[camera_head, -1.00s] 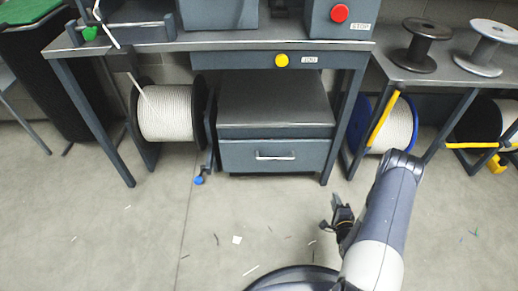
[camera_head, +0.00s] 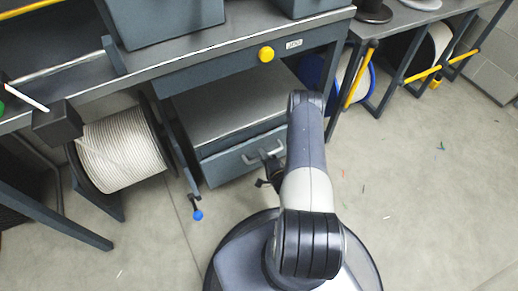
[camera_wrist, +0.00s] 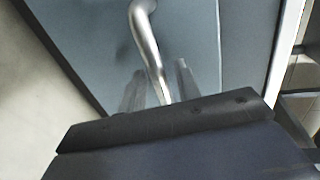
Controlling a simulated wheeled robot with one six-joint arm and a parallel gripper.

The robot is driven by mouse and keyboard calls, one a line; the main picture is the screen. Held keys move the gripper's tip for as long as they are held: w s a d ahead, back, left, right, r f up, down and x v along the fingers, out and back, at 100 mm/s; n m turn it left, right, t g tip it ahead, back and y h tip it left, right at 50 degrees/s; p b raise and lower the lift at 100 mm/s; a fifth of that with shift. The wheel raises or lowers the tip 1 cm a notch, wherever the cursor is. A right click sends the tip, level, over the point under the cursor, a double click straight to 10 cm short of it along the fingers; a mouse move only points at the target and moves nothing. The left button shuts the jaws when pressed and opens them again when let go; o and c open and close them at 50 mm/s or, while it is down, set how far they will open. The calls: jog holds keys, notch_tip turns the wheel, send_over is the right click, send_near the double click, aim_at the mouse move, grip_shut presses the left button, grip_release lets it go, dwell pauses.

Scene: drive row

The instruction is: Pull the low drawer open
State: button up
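The low drawer (camera_head: 228,166) is a blue-grey front in the cabinet under the bench, and it looks flush with the cabinet. Its metal bar handle (camera_head: 262,153) is partly hidden by my arm in the head view. My gripper (camera_head: 268,175) is close in front of the drawer, mostly hidden behind my arm. In the wrist view, the handle (camera_wrist: 147,45) runs down between the two blurred fingers of my gripper (camera_wrist: 160,78). The fingers are apart, with a gap visible on each side of the bar. Whether a finger touches the drawer front cannot be told.
A bench drawer with a yellow knob (camera_head: 266,54) is above. A white cable spool (camera_head: 121,153) and a blue-tipped lever (camera_head: 197,214) are to the left. A bench leg and yellow bar (camera_head: 361,76) are to the right. The floor (camera_head: 430,190) on the right is mostly clear.

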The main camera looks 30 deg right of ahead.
jog(key=shift+w, duration=0.2)
jog(key=shift+c, duration=0.4)
grip_shut()
